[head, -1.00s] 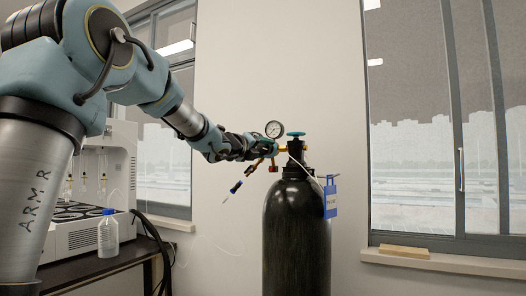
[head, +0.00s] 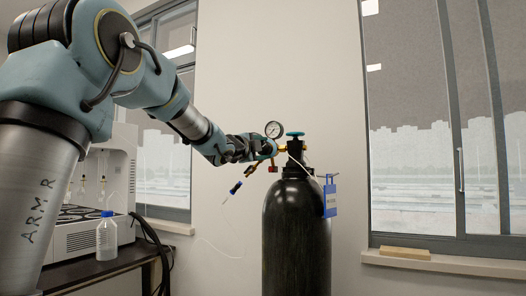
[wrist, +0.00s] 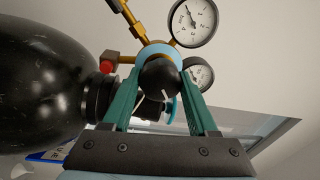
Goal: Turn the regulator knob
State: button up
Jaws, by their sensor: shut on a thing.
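The regulator is brass with round white gauges (wrist: 193,20) and is mounted at the neck of a black gas cylinder (head: 296,235). Its black round knob (wrist: 160,76), with a light blue ring (wrist: 152,50) behind it, is between my green fingers in the wrist view. My gripper (wrist: 161,72) is shut on the knob, one finger on each side. In the head view, my gripper (head: 266,146) is at the regulator, left of the cylinder neck, and the knob is hidden there. One gauge (head: 274,129) shows just above my gripper.
A teal valve handwheel (head: 295,134) tops the cylinder. A bench with a clear bottle (head: 106,238) and a white distiller (head: 85,235) stands at the left.

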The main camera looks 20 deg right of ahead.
jog(key=n, duration=0.5)
jog(key=shift+r+t, duration=0.1)
jog(key=shift+t, duration=0.2)
jog(key=shift+a+n+t+y+p, duration=0.1)
jog(key=shift+n+t+y+p, duration=0.2)
jog(key=shift+n, duration=2.6)
jog(key=o, duration=1.4)
jog(key=shift+c, duration=0.2)
jog(key=b+v, duration=0.2)
jog(key=v, duration=0.8)
jog(key=shift+s+a, duration=0.25)
jog(key=shift+a, duration=0.05)
